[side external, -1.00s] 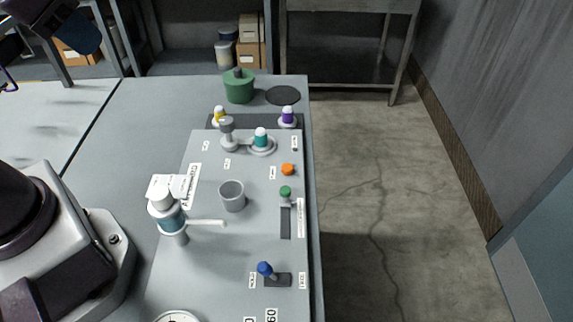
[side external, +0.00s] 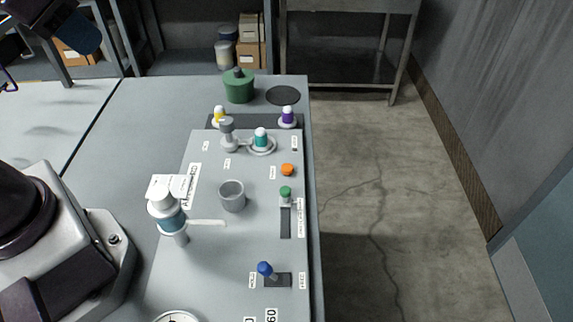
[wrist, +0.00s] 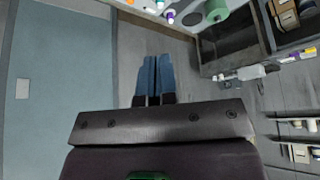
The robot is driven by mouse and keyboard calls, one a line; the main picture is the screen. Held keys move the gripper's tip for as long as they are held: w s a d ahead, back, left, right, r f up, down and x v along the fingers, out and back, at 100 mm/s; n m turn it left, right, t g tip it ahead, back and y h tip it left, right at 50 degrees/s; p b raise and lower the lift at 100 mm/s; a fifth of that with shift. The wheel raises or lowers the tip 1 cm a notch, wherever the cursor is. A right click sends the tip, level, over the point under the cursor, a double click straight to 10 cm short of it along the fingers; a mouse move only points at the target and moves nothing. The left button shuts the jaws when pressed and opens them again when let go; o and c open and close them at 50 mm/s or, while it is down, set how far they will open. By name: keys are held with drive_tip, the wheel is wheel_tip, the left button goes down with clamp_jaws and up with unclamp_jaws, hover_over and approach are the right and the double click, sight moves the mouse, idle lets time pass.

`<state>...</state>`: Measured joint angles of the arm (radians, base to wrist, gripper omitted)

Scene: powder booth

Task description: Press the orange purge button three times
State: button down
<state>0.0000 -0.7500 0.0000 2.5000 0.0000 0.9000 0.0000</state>
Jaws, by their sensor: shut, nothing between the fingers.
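The orange purge button (side external: 288,170) sits on the light grey panel (side external: 215,275), toward its right edge, in the side external view. Nothing touches it or covers it there. My gripper (wrist: 155,60) shows in the wrist view with its two blue fingers together and nothing between them. It points out over bare floor, well away from the panel. A small orange spot at the top edge of the wrist view may be the button, but it is too small to be sure. Part of my arm is at the upper left of the side external view.
Around the button stand a green-knobbed slider (side external: 286,192), a grey cup (side external: 232,196), a teal-capped vial (side external: 261,139) and a blue-knobbed lever (side external: 266,269). A white and blue device with a side arm (side external: 168,215) stands left. A green container (side external: 239,86) is at the back.

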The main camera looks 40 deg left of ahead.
drive_tip(key=shift+d, duration=0.1)
idle(0.6)
drive_tip(key=m+t+h, duration=0.1)
drive_tip(key=m+t, duration=0.2)
drive_tip(key=m, duration=0.8)
hover_over(288, 169)
wheel_tip(288, 169, down, 21)
drive_tip(key=shift+r, duration=0.15)
drive_tip(key=shift+f, duration=4.45)
drive_tip(key=shift+f, duration=0.1)
